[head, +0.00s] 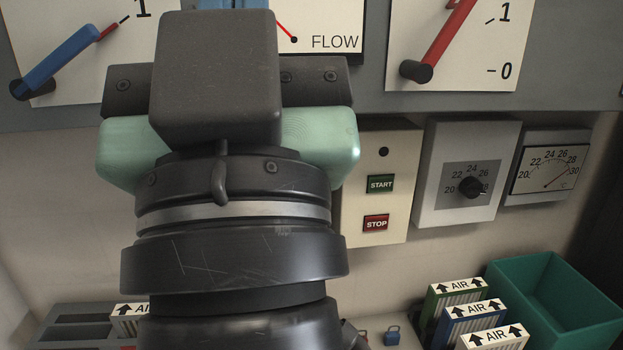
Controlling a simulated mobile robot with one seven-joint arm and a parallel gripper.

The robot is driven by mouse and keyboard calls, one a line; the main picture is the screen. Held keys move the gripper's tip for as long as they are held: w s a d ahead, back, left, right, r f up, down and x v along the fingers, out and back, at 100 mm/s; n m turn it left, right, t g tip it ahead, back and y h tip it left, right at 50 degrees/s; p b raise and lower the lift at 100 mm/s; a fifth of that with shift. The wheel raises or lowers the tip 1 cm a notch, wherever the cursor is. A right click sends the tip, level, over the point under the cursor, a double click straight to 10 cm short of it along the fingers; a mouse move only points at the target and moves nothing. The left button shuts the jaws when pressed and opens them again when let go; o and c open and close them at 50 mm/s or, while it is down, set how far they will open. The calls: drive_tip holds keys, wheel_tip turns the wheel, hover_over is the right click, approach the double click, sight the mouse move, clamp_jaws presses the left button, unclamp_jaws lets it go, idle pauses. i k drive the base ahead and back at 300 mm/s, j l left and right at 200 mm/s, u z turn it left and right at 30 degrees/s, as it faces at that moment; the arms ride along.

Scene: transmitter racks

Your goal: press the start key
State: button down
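The start key (380,184) is a small green rectangle with the white word START, on a cream control box (358,215) right of my gripper. Below it on the same box is a red stop key (376,223). A dark round spot (384,152) sits above the start key. My gripper (228,90), black with mint-green sides, fills the left middle of the head view and is seen from behind. Its fingertips are hidden, so I cannot tell whether it is open or shut. It overlaps the box's left edge in the picture; I see no contact with the start key.
A grey box with a dial knob (471,187) and a thermometer gauge (548,165) are to the right. Above are panels with a blue lever (60,58) and a red lever (440,40). Below stand AIR filters (473,312) and a green bin (555,300).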

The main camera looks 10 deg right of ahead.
sight(376, 184)
drive_tip(key=i+j+z, duration=0.1)
drive_tip(key=j+z, duration=1.05)
drive_tip(key=i, duration=0.45)
